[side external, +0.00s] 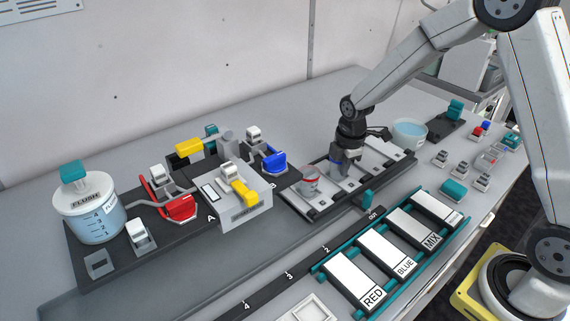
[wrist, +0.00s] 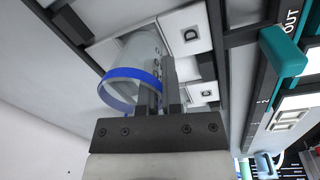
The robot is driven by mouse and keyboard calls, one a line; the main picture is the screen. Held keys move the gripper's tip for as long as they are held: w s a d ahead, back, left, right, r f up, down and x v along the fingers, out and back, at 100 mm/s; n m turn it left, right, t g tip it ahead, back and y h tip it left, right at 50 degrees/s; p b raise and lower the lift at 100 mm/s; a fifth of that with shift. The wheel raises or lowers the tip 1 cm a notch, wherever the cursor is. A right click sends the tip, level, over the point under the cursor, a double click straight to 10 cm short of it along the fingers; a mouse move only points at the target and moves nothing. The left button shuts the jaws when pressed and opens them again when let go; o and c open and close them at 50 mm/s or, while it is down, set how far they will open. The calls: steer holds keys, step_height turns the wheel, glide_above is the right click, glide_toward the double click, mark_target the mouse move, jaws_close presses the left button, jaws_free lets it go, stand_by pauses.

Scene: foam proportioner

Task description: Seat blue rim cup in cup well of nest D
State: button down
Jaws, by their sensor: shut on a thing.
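The blue rim cup (wrist: 138,60) shows in the wrist view as a clear cup with a blue band at its rim, tilted in the picture. My gripper (wrist: 171,68) is shut on the cup's wall at the rim. The tile marked D (wrist: 191,34) is just beyond the cup, on the nest strip. In the side view my gripper (side external: 347,168) points down over the middle of the nest strip (side external: 375,165), with the cup mostly hidden by it. The cup well is hidden behind the cup, so I cannot tell whether the cup touches it.
A red-rimmed cup (side external: 310,181) stands on the strip to the left of my gripper. A teal handle (side external: 367,199) stands at the strip's front edge. The valve block (side external: 240,205) is further left; trays marked RED, BLUE and MIX (side external: 406,230) lie in front.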

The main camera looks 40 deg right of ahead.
steer(key=shift+c, duration=1.6)
jaws_free()
steer(key=shift+r, duration=0.15)
steer(key=shift+r, duration=3.85)
steer(key=s+a+f+m, duration=0.1)
steer(key=s+a+m, duration=0.1)
steer(key=s+m, duration=0.5)
steer(key=s+a+f+m+t, duration=0.1)
steer(key=s+a+f+m, duration=0.1)
steer(key=s+m, duration=0.5)
steer(key=shift+s+a+m+t, duration=0.2)
steer(key=shift+s+m+t, duration=0.15)
steer(key=shift+s, duration=0.35)
